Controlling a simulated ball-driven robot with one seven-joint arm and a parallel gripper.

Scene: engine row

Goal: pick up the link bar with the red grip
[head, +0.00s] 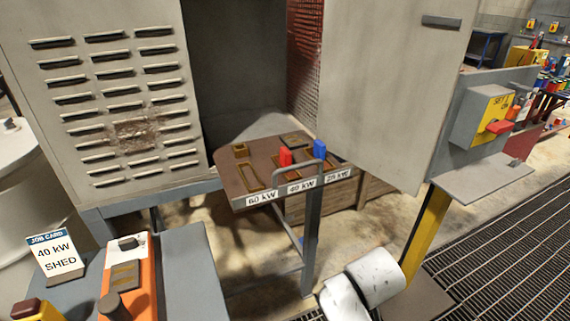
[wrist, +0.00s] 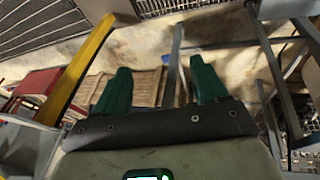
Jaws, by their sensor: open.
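The link bar's red grip (head: 285,157) stands up from a brown board (head: 240,190) in the head view, between a grey handle and the cabinet. A blue grip (head: 320,150) stands just right of it. Labels on the board's front edge read 60 kW, 40 kW and 25 kW. The bar under the red grip is too small to make out clearly. My gripper (wrist: 162,84) shows in the wrist view with its two green fingers wide apart and nothing held between them. Neither grip is clearly seen in the wrist view.
An open grey cabinet (head: 110,90) stands behind the board, its door (head: 390,90) swung out right. A grey post (head: 311,235) rises at the board's front. A yellow post (head: 425,235) carries a switch box.

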